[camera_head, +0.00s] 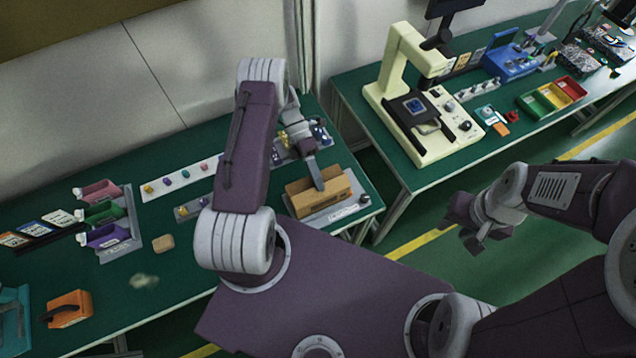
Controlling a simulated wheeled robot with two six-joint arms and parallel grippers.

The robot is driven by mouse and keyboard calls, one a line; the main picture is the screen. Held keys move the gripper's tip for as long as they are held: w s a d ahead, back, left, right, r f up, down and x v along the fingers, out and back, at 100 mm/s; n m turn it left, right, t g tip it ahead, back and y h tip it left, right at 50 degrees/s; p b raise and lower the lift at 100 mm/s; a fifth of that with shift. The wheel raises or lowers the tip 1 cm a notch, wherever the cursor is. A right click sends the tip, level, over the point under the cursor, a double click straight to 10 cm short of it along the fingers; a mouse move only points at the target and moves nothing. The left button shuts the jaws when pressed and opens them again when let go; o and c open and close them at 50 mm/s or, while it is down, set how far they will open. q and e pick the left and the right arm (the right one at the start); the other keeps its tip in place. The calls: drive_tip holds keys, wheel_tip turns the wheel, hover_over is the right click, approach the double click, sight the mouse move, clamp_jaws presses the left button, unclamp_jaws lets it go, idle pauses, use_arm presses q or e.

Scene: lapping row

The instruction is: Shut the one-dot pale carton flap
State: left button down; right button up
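A tan carton (334,197) sits on a grey plate (353,209) at the right front corner of the left green table. A flap-like upper face shows on it, but its dots are too small to make out. My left gripper (317,182) points down at the carton's top, and its tip appears to touch or nearly touch it. Its fingers overlap in this view, so their opening is unclear. My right gripper (485,241) hangs over the green floor, right of the left table, its fingers apart and empty.
Coloured bins (108,236) and an orange box (70,308) stand on the left table. A small tan block (163,243) lies between. A cream machine (445,140) stands on the right table. A floor gap separates the tables.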

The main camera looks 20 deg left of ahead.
idle(0.3)
use_arm(q)
drive_tip(key=c, duration=1.6)
unclamp_jaws()
drive_tip(key=shift+c, duration=0.2)
